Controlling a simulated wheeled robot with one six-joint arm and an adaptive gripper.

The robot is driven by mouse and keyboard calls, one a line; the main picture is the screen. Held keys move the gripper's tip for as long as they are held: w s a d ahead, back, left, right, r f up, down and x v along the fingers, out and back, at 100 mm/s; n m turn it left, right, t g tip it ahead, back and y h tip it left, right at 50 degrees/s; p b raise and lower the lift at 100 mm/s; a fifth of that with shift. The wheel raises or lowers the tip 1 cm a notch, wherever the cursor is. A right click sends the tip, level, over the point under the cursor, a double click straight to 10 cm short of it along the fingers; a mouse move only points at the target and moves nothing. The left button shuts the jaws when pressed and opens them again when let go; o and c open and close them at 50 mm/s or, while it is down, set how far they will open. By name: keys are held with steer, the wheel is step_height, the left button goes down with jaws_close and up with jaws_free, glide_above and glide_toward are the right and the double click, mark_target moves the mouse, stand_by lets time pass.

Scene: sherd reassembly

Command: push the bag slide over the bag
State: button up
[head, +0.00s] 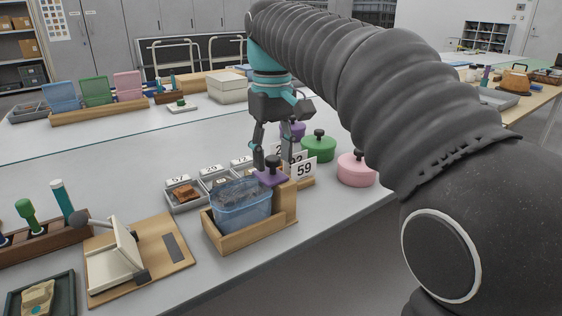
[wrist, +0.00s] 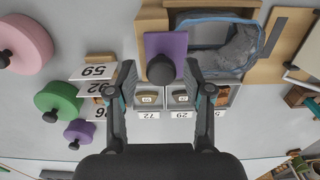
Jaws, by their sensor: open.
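The bag slide (head: 271,178) is a purple plate with a dark round knob (head: 272,161), lying on the raised block at the right end of a wooden holder (head: 254,241). The bag (head: 243,212) is translucent blue, stands in the holder left of the slide, and has a dark grey lump inside. My gripper (head: 273,157) is open above the slide, its fingers apart on either side of the knob. In the wrist view, the slide (wrist: 166,45) lies left of the bag (wrist: 212,30), and the knob shows between my fingertips. I cannot tell whether a finger touches the knob.
Small grey trays with sherds (head: 184,192) and number cards (head: 304,170) stand close behind the holder. Green (head: 319,148) and pink (head: 356,168) lidded pots stand to the right. A wooden board with a tilted white panel (head: 113,262) lies to the left. Free table lies in front.

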steer(key=shift+r+p, duration=0.5)
steer(key=shift+r, duration=1.55)
steer(key=shift+d, duration=0.1)
